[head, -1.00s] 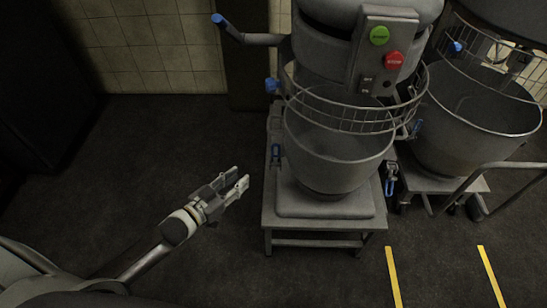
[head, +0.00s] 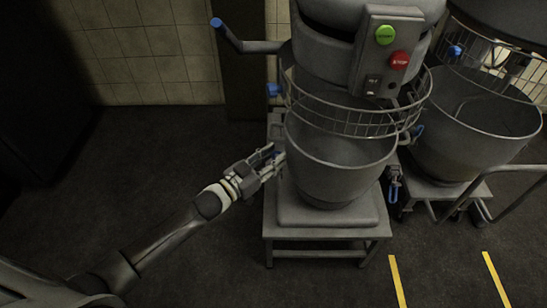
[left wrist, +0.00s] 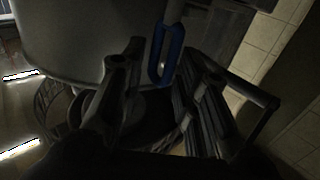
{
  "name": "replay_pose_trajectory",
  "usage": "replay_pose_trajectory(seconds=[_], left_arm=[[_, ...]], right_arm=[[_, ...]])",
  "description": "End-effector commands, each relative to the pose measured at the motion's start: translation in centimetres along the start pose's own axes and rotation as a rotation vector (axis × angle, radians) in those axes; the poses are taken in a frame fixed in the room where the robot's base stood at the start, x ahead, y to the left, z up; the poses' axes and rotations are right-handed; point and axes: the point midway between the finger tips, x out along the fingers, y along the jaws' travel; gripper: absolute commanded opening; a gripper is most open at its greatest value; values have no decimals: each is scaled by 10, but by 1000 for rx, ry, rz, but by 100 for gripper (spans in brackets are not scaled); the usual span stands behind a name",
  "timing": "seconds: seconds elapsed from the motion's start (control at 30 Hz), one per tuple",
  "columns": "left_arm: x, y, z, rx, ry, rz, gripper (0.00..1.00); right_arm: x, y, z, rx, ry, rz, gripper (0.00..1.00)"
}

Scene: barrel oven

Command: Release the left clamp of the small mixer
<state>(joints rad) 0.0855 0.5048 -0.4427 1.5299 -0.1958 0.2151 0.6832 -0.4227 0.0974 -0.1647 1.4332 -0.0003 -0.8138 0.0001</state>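The small mixer (head: 330,70) stands on a grey base, with its bowl (head: 335,165) below a wire guard. Its left clamp has a blue loop handle (left wrist: 166,50). In the head view this handle is mostly hidden by the fingers. My left gripper (head: 275,157) is at the bowl's left side, right at the clamp. In the left wrist view the gripper (left wrist: 165,58) is open, and the blue handle lies between its fingertips; I cannot tell if they touch it. The right clamp (head: 394,185) also has a blue handle. My right gripper is not in view.
A larger mixer bowl (head: 475,125) on a wheeled base stands to the right, with a tubular handle (head: 500,190) near it. A blue-tipped lever (head: 217,23) sticks out left of the small mixer.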

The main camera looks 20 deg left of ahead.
Motion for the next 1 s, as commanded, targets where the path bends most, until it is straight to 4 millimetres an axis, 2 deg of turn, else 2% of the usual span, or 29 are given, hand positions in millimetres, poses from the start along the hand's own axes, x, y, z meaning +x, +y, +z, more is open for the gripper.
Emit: replay_pose_trajectory(seconds=[0.37,0.6,1.0], left_arm=[[5,0,0,-1,-1,0,28],[5,0,0,0,-1,0,0],[4,1,2,6,6,0,0]], right_arm=[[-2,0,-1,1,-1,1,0],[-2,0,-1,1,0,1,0],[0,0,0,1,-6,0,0]])
